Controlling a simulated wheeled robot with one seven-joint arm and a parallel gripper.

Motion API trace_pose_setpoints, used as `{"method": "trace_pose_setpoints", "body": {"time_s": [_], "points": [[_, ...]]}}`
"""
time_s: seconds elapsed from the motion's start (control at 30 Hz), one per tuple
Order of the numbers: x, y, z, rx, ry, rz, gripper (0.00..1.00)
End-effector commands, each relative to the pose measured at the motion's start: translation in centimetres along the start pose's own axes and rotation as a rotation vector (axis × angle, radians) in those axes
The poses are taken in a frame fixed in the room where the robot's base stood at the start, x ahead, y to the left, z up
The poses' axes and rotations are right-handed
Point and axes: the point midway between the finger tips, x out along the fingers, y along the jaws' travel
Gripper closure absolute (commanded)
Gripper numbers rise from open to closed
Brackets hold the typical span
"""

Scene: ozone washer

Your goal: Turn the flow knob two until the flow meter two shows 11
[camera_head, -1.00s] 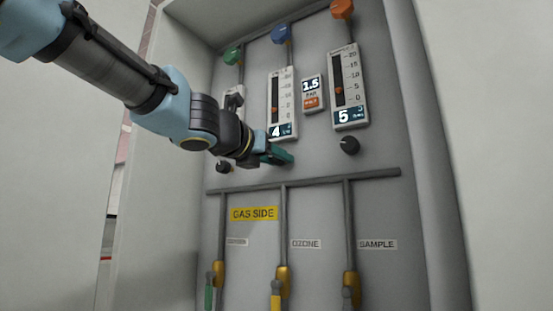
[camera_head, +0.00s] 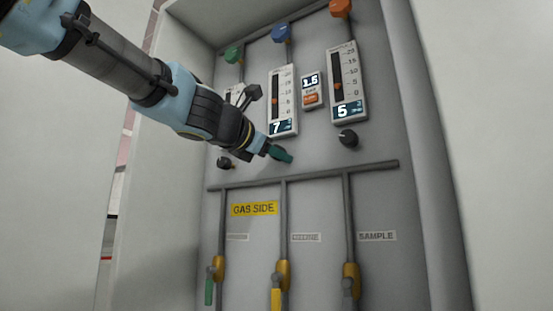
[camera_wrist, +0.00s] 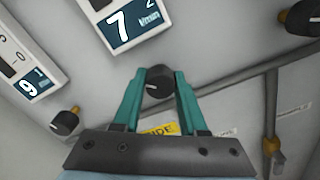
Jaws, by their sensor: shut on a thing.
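Flow meter two (camera_head: 283,98) is the middle white gauge on the grey panel in the head view. Its display reads 7, and it shows large in the wrist view (camera_wrist: 124,24), marked 2. Flow knob two (camera_wrist: 158,84) is a round black knob below that meter. My gripper (camera_wrist: 160,76) is shut on it, with one green finger on each side. In the head view my gripper (camera_head: 281,154) reaches the panel from the upper left and hides the knob.
A left knob (camera_head: 224,163) and a right knob (camera_head: 348,137) flank the held one. The right meter (camera_head: 347,80) reads 5; the left meter (camera_wrist: 25,65) reads 9. A pressure display (camera_head: 311,82) reads 1.5. A horizontal pipe (camera_head: 310,175) runs below the knobs.

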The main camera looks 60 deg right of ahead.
Motion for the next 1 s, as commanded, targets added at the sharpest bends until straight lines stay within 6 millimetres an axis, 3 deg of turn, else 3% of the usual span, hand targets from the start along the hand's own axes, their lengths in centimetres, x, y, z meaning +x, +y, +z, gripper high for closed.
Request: {"method": "trace_pose_setpoints", "body": {"time_s": [1.0], "points": [[0.03,0.00,-0.16,0.915,0.000,-0.001,1.00]]}}
